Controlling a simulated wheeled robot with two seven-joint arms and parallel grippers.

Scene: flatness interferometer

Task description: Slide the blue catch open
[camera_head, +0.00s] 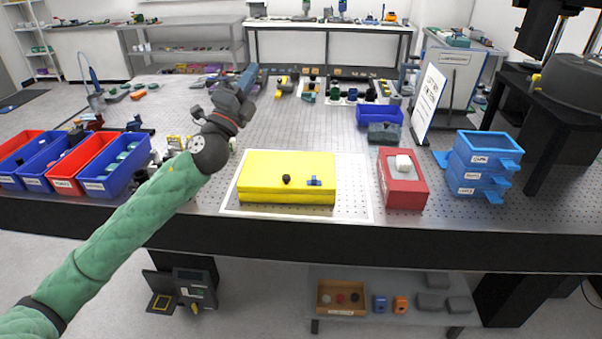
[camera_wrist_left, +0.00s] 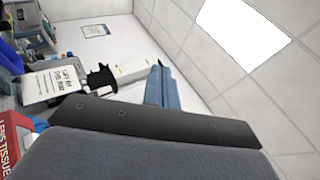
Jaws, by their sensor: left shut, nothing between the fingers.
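The box looks closed. My left gripper (camera_head: 247,76) is shut and empty, raised to the upper left of the box and pointing up and away, well apart from the catch. Its blue fingers (camera_wrist_left: 164,86) also show in the left wrist view, where the catch and box do not appear. My right gripper is not in view.
The box sits in a white outline on a perforated table. A red box (camera_head: 403,190) with a white piece on top and stacked blue trays (camera_head: 458,175) stand right. Red and blue bins (camera_head: 82,176) stand left. Small tools lie behind.

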